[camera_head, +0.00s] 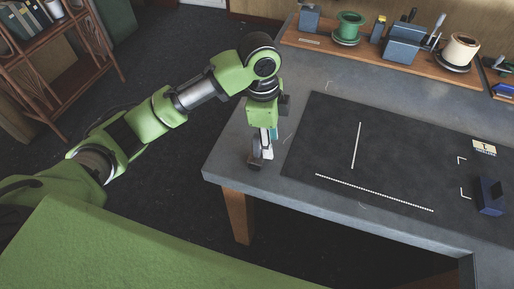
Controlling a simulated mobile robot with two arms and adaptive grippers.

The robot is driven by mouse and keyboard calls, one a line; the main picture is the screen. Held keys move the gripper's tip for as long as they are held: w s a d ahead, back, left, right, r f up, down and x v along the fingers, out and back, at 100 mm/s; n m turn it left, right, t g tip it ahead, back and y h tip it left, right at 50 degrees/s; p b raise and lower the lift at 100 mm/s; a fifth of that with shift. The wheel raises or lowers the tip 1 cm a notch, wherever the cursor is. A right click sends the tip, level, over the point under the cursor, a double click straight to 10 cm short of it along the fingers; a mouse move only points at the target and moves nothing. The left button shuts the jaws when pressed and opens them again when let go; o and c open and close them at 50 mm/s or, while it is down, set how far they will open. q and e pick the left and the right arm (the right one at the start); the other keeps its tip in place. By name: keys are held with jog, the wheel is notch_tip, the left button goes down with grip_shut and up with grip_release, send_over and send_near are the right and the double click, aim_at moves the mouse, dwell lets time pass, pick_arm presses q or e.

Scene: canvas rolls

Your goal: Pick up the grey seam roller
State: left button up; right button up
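My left gripper (264,148) points down over the left corner of the grey table (235,150). A small grey piece (255,161) shows at its fingertips, low against the tabletop. It looks like the grey seam roller, but it is small and partly covered by the gripper. A pale strip and a bit of teal show beside the fingers. I cannot tell whether the fingers are closed on anything. My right gripper is not in view.
A dark mat (400,170) with white lines covers the table's middle. A dark blue block (490,196) stands at its right. A wooden board (390,52) along the back holds spools and tools. A shelf (60,65) stands at the left.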

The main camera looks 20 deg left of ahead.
aim_at(256, 135)
pick_arm(q)
jog(key=shift+m+y, duration=0.4)
jog(key=shift+y, duration=0.3)
jog(key=w+a+r, duration=0.1)
jog(key=r, duration=0.1)
jog(key=a+r, duration=0.2)
jog(key=w+a+r, duration=0.1)
jog(key=r, duration=0.1)
jog(key=shift+w+a+r, duration=0.15)
jog(key=shift+w+a, duration=0.1)
jog(key=shift+w, duration=0.05)
notch_tip(256, 135, down, 8)
jog(key=shift+p, duration=0.95)
jog(key=shift+s+f+p, duration=0.2)
jog(key=shift+f+p, duration=0.25)
jog(key=shift+f, duration=0.15)
jog(key=f, duration=0.1)
jog(key=f+p, duration=0.1)
jog(key=f, duration=0.1)
jog(key=shift+s+d+f+p, duration=0.15)
jog(key=shift+d+f+p, duration=0.05)
jog(key=shift+f+p, duration=0.1)
jog(key=shift+f, duration=0.35)
grip_shut()
